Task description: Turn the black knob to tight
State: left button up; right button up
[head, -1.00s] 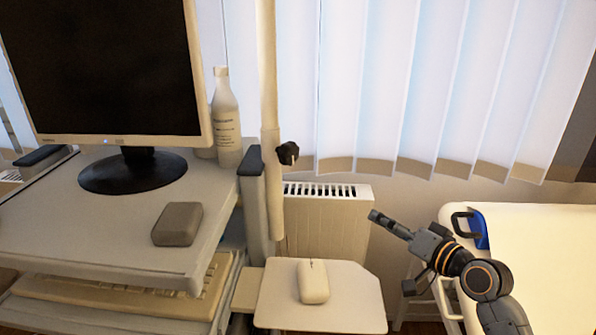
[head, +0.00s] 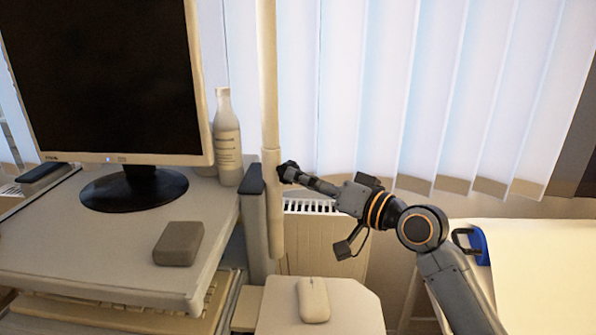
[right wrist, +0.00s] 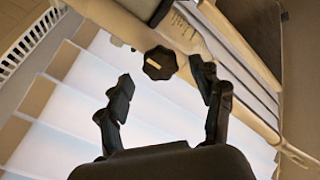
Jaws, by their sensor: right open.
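The black knob (head: 287,170) sits on the side of the cream vertical pole (head: 272,200), partly hidden by my gripper in the head view. In the right wrist view the knob (right wrist: 159,63) is round and lobed, with a pale line across its face. My right gripper (head: 292,174) reaches in from the right, its fingertips at or very near the knob in the head view. In the right wrist view my right gripper (right wrist: 165,85) is open, and the knob shows ahead between and just beyond its fingers. Whether they touch it I cannot tell. My left gripper is not in view.
A desk (head: 90,240) with a monitor (head: 105,75), a white bottle (head: 227,140) and a grey box (head: 179,243) stands left of the pole. A small shelf with a white mouse (head: 313,299) lies below. A radiator (head: 310,245) and blinds (head: 400,90) are behind.

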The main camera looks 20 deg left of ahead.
jog(key=shift+x, duration=1.35)
jog(key=c, duration=1.1)
jog(key=shift+p, duration=0.3)
jog(key=shift+m+p, duration=4.65)
jog(key=shift+m, duration=0.85)
